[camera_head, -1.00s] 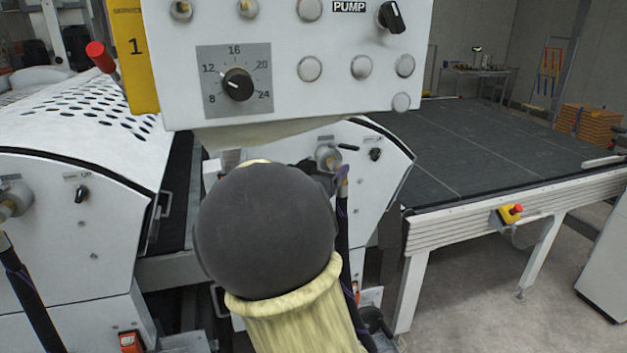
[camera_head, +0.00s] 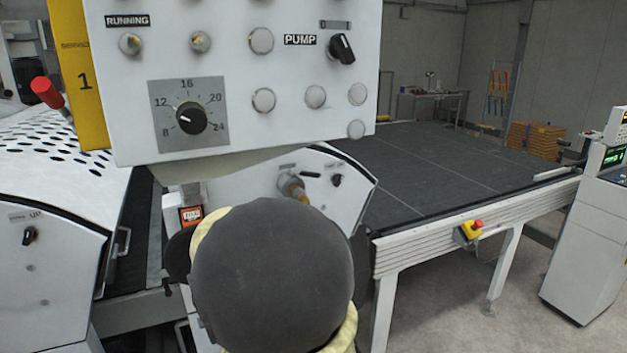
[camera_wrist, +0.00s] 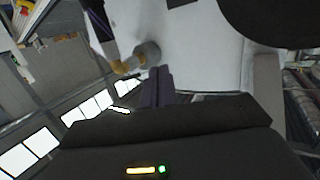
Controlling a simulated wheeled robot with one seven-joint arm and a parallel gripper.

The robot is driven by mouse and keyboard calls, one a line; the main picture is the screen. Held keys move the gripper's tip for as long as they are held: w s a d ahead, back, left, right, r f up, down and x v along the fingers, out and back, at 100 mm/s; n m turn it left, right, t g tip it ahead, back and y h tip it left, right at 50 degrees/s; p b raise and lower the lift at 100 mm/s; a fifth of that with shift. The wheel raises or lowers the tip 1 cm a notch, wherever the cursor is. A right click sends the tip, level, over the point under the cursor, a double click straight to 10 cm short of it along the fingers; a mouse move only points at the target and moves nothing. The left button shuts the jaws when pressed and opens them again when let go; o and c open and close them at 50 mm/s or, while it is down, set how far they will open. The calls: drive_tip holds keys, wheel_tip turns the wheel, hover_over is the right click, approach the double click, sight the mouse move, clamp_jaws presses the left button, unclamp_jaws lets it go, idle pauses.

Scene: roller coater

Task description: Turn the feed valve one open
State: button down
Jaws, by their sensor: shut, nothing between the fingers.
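A grey and brass pipe fitting (camera_head: 292,187), which looks like a feed valve, sticks out of the white machine side panel below the control box in the head view. A short black bar shows just right of it; I cannot tell whether this is its handle. No readable label marks it as valve one. In the wrist view a similar grey and brass fitting (camera_wrist: 138,58) lies just ahead and left of my fingertips. My gripper (camera_wrist: 158,72) is shut and empty, its dark fingers together, seemingly apart from the fitting. In the head view my arm hides my gripper.
The control box (camera_head: 240,80) with knobs and a dial hangs above my arm. A dark conveyor table (camera_head: 450,170) with an emergency stop (camera_head: 470,230) stands right. Open floor (camera_head: 440,300) lies below.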

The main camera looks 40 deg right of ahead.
drive_tip(key=s+a+f+n+g+y, duration=0.3)
drive_tip(key=s+a+f+n+y, duration=0.25)
drive_tip(key=a+f+y, duration=0.5)
drive_tip(key=s+a+f+n+g, duration=0.1)
drive_tip(key=s+f+g, duration=0.2)
drive_tip(key=s, duration=0.4)
drive_tip(key=s+a+f+n+g, duration=0.1)
drive_tip(key=s+a+f+g, duration=0.1)
drive_tip(key=s+f, duration=0.4)
drive_tip(key=shift+s+a+f+g, duration=0.15)
drive_tip(key=shift+s+f+g, duration=0.1)
drive_tip(key=shift+s+g, duration=0.7)
drive_tip(key=shift+n, duration=0.25)
